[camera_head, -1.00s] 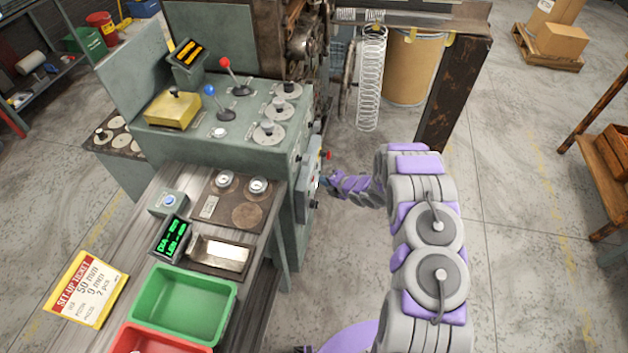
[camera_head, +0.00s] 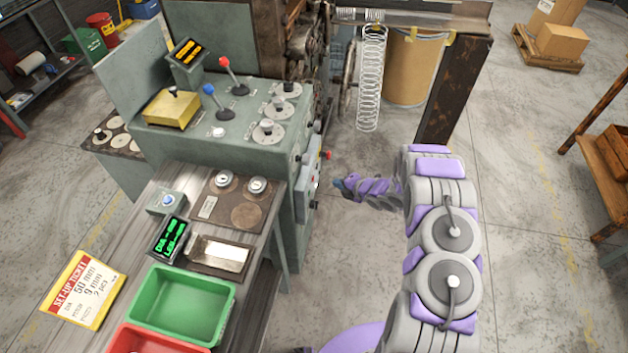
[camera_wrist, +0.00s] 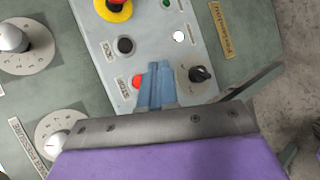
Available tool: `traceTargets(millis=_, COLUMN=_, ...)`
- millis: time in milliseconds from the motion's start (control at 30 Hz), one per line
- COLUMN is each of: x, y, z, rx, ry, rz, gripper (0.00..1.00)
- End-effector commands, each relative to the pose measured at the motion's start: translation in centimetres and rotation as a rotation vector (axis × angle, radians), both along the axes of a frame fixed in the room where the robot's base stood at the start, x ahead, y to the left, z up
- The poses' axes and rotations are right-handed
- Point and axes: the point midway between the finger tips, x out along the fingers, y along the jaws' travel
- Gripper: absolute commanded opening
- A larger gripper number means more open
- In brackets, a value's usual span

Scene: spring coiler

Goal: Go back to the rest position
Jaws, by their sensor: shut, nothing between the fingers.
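My gripper (camera_head: 340,184) is at the end of my purple and grey arm, in the open space just right of the green machine cabinet (camera_head: 265,215). In the wrist view my gripper (camera_wrist: 158,68) shows two blue fingers pressed together, with nothing between them. Behind the fingertips in that view is a grey control panel (camera_wrist: 120,65) with a red button (camera_wrist: 138,82), a black rotary knob (camera_wrist: 200,74) and a red and yellow stop button (camera_wrist: 112,5). The fingers look apart from the cabinet in the head view.
A bench with a green bin (camera_head: 182,305), a red bin (camera_head: 150,340) and a set-up ticket (camera_head: 85,290) stands at the left. A wire coil (camera_head: 371,80) hangs by a rusty post (camera_head: 455,90).

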Motion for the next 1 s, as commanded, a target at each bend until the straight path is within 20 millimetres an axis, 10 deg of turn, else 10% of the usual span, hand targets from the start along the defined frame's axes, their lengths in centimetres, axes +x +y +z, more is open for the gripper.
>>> traceTargets(millis=767, x=0.0, y=0.0, z=0.1, rx=-0.001, ry=0.001, rz=-0.002, gripper=0.0)
traceTargets(millis=1000, x=1.2, y=-3.0, z=3.4, rx=-0.052, ry=0.073, rz=-0.138, gripper=0.0)
